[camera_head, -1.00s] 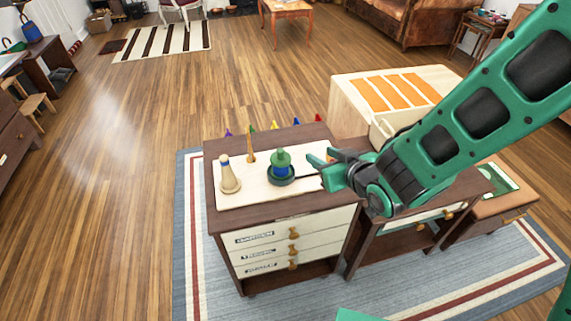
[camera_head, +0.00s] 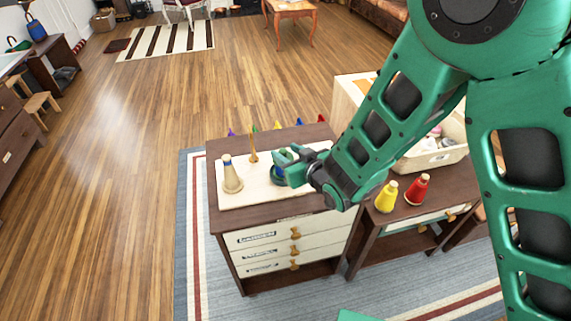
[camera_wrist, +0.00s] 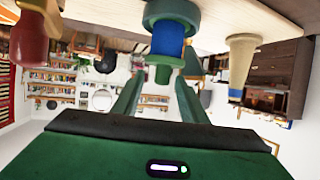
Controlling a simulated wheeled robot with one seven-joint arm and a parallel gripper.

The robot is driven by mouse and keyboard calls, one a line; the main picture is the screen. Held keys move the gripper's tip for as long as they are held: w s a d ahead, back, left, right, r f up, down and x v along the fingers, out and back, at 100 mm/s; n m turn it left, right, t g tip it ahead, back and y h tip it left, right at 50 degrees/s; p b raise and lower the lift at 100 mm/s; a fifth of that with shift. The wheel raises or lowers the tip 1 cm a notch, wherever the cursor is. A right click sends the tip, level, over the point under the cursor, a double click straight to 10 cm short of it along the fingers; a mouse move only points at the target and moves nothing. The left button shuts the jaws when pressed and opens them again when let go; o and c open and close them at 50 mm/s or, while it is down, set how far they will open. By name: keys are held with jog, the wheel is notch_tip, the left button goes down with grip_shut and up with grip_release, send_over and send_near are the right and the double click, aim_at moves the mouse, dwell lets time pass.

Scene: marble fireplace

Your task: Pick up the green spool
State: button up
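The green spool (camera_head: 277,176) stands upright on the pale board on top of the drawer cabinet, with a blue band around its middle. In the head view my gripper (camera_head: 290,157) partly covers it. The wrist view is upside down; there the spool (camera_wrist: 167,38) hangs from the top, base upward, its green top end pointing between my fingers. My gripper's two fingers (camera_wrist: 158,88) are apart, one on each side of that end. I cannot tell whether they touch it.
A cream cone with a blue tip (camera_head: 231,177) and a wooden peg (camera_head: 253,151) stand left of the spool. Yellow (camera_head: 386,197) and red (camera_head: 417,190) spools stand on the lower table at right, before a cream bin (camera_head: 435,158). Small coloured points line the cabinet's back edge.

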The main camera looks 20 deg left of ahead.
jog(key=shift+x, duration=1.2)
grip_shut()
jog(key=shift+r, duration=0.1)
